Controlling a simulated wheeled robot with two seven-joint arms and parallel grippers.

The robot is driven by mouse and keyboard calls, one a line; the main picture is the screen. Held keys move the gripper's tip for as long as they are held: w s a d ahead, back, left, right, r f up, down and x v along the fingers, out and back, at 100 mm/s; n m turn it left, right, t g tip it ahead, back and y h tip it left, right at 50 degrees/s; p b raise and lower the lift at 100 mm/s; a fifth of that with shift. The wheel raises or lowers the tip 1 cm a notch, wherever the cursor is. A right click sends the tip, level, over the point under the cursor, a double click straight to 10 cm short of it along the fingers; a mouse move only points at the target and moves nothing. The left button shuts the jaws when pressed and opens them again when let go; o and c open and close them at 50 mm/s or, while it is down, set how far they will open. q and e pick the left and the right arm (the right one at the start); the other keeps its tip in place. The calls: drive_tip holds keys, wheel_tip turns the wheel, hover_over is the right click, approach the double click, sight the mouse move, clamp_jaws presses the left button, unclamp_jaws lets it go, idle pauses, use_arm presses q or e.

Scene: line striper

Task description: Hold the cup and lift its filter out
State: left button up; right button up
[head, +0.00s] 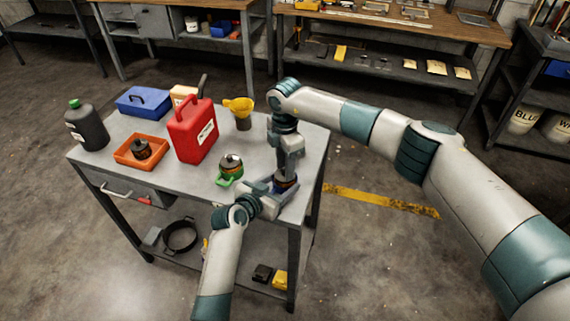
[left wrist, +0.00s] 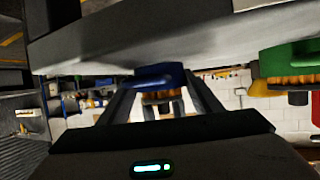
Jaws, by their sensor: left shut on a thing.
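A blue cup (left wrist: 158,74) is between the fingers of my left gripper (left wrist: 157,98), which is shut on it at the table's front right corner. In the head view its blue part (head: 261,187) is mostly covered by my left gripper (head: 268,192). A dark and copper-coloured filter (head: 286,182) sits at the cup. In the left wrist view, which looks upside down, a ribbed copper band shows against the blue. My right gripper (head: 287,172) points straight down over the filter. Its fingertips are too small and hidden to tell whether they are shut.
A green cup (head: 228,180) with a dark top stands just left of the blue one. A red can (head: 193,130), yellow funnel (head: 239,106), orange tray (head: 125,151), blue box (head: 143,101) and dark bottle (head: 87,127) stand on the grey table (head: 185,185).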

drive_tip(key=shift+c, duration=0.3)
clamp_jaws()
drive_tip(key=shift+r, duration=0.85)
idle(0.8)
drive_tip(key=shift+r, duration=2.15)
use_arm(q)
drive_tip(key=o, duration=1.1)
